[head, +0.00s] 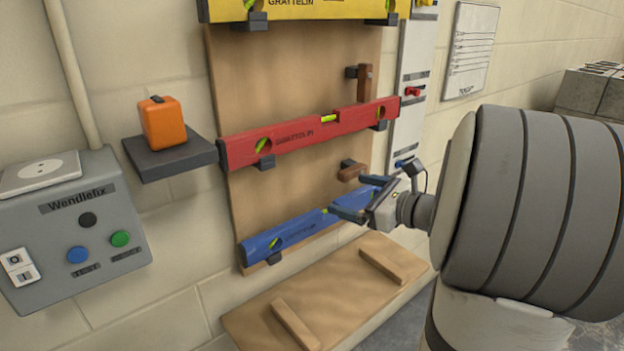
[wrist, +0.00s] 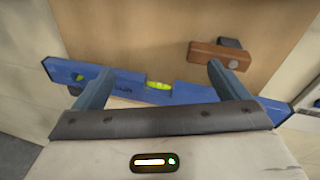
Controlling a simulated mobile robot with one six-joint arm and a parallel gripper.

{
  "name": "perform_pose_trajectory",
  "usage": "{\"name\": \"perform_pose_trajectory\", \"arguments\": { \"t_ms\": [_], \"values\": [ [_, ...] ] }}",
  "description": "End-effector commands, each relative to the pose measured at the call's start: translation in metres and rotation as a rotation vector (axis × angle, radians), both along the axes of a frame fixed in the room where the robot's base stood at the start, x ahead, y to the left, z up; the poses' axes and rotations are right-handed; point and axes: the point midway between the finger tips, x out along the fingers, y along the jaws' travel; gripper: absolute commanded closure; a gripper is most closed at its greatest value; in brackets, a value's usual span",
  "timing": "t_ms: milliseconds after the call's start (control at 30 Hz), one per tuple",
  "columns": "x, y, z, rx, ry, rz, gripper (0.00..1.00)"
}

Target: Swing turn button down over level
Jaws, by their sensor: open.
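A blue level (head: 285,237) sits on dark brackets low on the wooden board; it also spans the wrist view (wrist: 130,84), with a yellow-green vial in its middle. Just above it is a brown wooden turn button (head: 350,173), lying roughly level, clear of the blue level. My gripper (head: 358,198) is open and empty in front of the blue level. In the wrist view its fingertips (wrist: 158,68) are spread, the right one just below the turn button.
A red level (head: 290,143) hangs above, with an upright turn button (head: 364,84) over it. A yellow level (head: 320,9) is at the top. A wooden shelf (head: 335,295) with two battens lies below. A grey control box (head: 80,225) and orange case (head: 162,122) are left.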

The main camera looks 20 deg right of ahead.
Motion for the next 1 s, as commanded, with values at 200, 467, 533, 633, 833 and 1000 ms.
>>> {"name": "perform_pose_trajectory", "arguments": {
  "t_ms": [200, 467, 533, 633, 833, 1000],
  "values": [
    [0.008, -0.058, -0.001, 0.190, -0.061, -0.177, 0.05],
    [0.035, -0.052, 0.001, 0.211, -0.070, -0.191, 0.05],
    [0.047, -0.048, 0.001, 0.211, -0.070, -0.190, 0.05],
    [0.061, -0.043, 0.001, 0.210, -0.070, -0.190, 0.05],
    [0.079, -0.036, 0.002, 0.209, -0.069, -0.192, 0.05],
    [0.081, -0.036, 0.002, 0.208, -0.070, -0.193, 0.05]
  ]
}}
